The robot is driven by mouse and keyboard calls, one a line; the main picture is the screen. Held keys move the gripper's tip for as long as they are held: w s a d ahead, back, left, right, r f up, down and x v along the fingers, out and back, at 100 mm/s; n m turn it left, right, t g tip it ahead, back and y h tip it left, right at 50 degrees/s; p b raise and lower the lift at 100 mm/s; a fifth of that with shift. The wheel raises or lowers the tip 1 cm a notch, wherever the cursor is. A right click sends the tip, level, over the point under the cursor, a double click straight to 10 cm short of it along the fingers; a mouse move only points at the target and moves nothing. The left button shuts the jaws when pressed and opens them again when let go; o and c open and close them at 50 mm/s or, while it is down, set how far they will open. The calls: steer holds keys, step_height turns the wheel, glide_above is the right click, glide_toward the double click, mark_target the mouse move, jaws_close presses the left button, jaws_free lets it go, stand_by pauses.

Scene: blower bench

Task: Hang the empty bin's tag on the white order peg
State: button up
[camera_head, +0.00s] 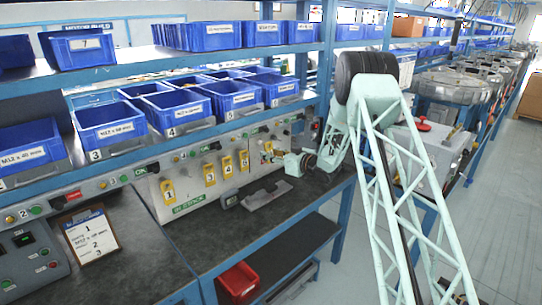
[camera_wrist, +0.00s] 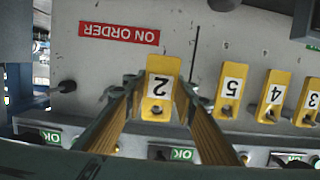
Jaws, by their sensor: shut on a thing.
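My gripper (camera_wrist: 160,98) is shut on the yellow tag 2 (camera_wrist: 158,80), which shows inverted in the wrist view. In the head view my gripper (camera_head: 278,159) is at the right end of the grey panel (camera_head: 195,187), and the tag's yellow (camera_head: 268,147) shows beside it. The tag is in front of the panel near the red ON ORDER label (camera_wrist: 119,33); I cannot tell if it touches. A dark peg (camera_wrist: 67,87) stands near that label. I cannot make out a white peg. Which bin is empty is unclear.
Yellow tags 1 (camera_head: 167,190), 3 (camera_head: 210,175), 4 (camera_head: 227,167) and 5 (camera_head: 244,160) hang on the panel. Blue bins fill the shelf (camera_head: 165,147) above. A clipboard (camera_head: 90,235) stands at left. A grey tool (camera_head: 266,194) lies on the dark bench.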

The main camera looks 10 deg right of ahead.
steer(key=shift+x, duration=1.1)
stand_by(0.3)
steer(key=o, duration=0.9)
steer(key=shift+s, duration=0.15)
steer(key=shift+v, duration=5.85)
steer(key=shift+d+r, duration=0.1)
